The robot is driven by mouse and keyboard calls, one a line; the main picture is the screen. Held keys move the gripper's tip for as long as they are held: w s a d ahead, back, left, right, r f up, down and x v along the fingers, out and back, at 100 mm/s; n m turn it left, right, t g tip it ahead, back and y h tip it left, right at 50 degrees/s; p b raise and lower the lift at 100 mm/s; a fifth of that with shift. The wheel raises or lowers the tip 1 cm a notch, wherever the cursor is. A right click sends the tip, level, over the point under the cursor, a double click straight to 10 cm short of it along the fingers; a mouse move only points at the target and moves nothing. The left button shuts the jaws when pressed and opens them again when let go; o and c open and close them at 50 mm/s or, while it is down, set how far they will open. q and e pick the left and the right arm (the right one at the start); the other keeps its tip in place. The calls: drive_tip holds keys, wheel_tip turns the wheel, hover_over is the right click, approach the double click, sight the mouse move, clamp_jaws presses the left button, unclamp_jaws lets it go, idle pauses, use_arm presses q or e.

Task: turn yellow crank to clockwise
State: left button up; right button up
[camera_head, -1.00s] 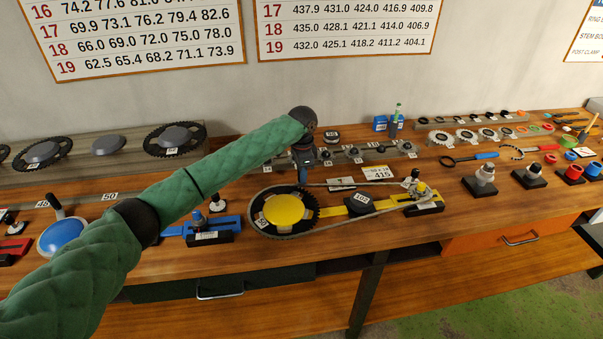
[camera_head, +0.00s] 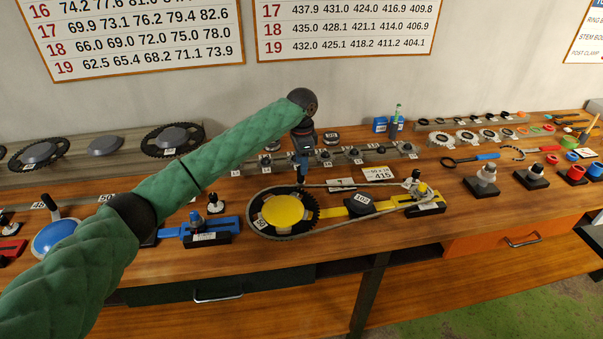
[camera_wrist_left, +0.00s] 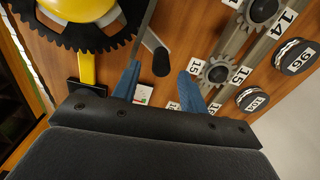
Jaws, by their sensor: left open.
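The yellow crank is a round yellow disc (camera_head: 283,211) with a black toothed ring, lying flat on the bench; a chain runs around it to the right. Its disc and ring are cut off at the upper left of the left wrist view (camera_wrist_left: 85,8). A dark crank handle (camera_wrist_left: 156,54) stands in the gap between my left gripper's (camera_wrist_left: 160,82) two blue fingers, which are apart and not closed on it. In the head view my left gripper (camera_head: 301,181) points down at the ring's upper right edge and hides most of the handle. My right gripper is out of view.
A yellow base bar with a black block marked 102 (camera_head: 360,204) extends right of the disc. A rail of small sprockets (camera_head: 350,157) lies behind. A blue crank disc (camera_head: 57,238) and blue stand (camera_head: 213,232) are at the left.

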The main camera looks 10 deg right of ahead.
use_arm(q)
drive_tip(key=shift+r+b, duration=0.35)
drive_tip(key=shift+r, duration=1)
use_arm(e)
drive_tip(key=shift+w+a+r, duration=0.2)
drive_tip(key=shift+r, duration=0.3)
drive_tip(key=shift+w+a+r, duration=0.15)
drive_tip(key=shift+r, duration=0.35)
